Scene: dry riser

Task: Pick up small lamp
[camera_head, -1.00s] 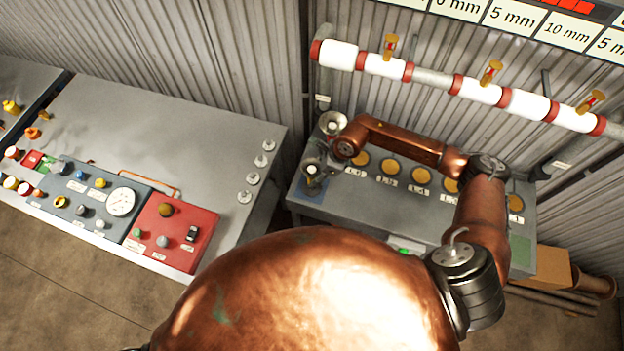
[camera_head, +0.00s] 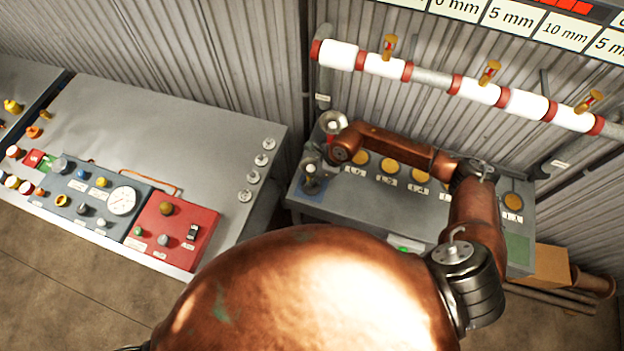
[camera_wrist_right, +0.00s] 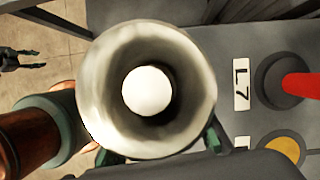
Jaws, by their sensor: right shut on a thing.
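The small lamp fills the middle of the right wrist view, with a pale flared shade (camera_wrist_right: 100,85) and a round white bulb facing the camera. My right gripper (camera_wrist_right: 160,148) is shut on the lamp; greenish finger parts show at the shade's lower left and right. In the head view my right gripper (camera_head: 312,172) is small and hard to make out, at the left end of the grey panel. A dark gripper, seemingly my left (camera_wrist_right: 22,60), shows at the left edge of the right wrist view, away from the lamp; its opening is unclear.
A second pale, cup-shaped fitting (camera_head: 333,122) stands behind my wrist. The grey panel (camera_head: 375,205) carries yellow discs (camera_head: 390,166) and labels. A red-topped knob (camera_wrist_right: 300,85) is right of the lamp. A control desk (camera_head: 150,110) stands left. A white-and-red pipe (camera_head: 430,75) runs above.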

